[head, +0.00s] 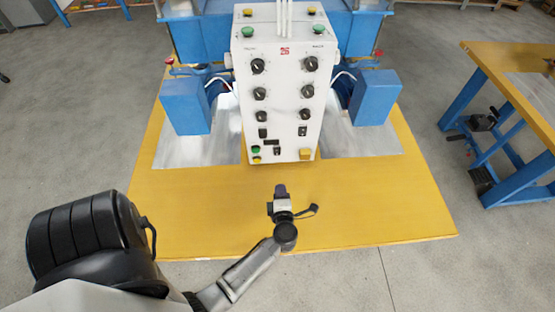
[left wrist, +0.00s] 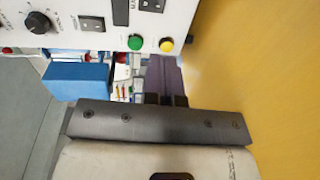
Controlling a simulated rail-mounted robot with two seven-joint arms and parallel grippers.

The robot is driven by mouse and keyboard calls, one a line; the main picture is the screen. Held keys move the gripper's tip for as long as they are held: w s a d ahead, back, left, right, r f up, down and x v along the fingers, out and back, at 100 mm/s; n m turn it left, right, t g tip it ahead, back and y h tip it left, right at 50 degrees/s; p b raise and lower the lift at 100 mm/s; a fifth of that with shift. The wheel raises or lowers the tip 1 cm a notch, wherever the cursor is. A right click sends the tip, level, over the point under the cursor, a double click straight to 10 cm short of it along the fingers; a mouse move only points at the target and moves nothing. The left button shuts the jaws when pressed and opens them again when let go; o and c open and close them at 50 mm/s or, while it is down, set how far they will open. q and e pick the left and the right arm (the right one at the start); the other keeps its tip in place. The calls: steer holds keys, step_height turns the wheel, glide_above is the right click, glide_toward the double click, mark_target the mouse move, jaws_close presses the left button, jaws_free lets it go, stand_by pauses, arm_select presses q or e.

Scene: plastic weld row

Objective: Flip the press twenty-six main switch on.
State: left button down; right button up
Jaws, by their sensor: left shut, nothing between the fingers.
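The white press control panel (head: 283,80) carries a red number 26. A black rocker switch (head: 277,150) sits low in its middle; in the left wrist view this switch (left wrist: 152,5) is cut by the top edge, beside a partly legible label starting with "MA". I cannot tell its position. My left gripper (head: 281,191) is shut and empty, in front of and below the panel's lower edge in the head view. Its dark fingers (left wrist: 166,82) show in the left wrist view, apart from the switch. My right gripper is not in view.
Green (left wrist: 135,42) and yellow (left wrist: 166,44) buttons sit at the panel's lower left corner. Other rocker switches (head: 263,132) and knobs are close by. Blue boxes (head: 185,106) (head: 375,97) flank the panel.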

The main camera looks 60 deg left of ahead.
mark_target(277, 155)
arm_select(q)
steer(key=b+x, duration=0.4)
steer(key=x, duration=0.8)
steer(key=shift+w+a+f+b, duration=0.1)
steer(key=shift+w+a+b, duration=0.05)
steer(key=shift+b, duration=0.2)
steer(key=shift+b+x, duration=0.3)
steer(key=shift+x, duration=0.5)
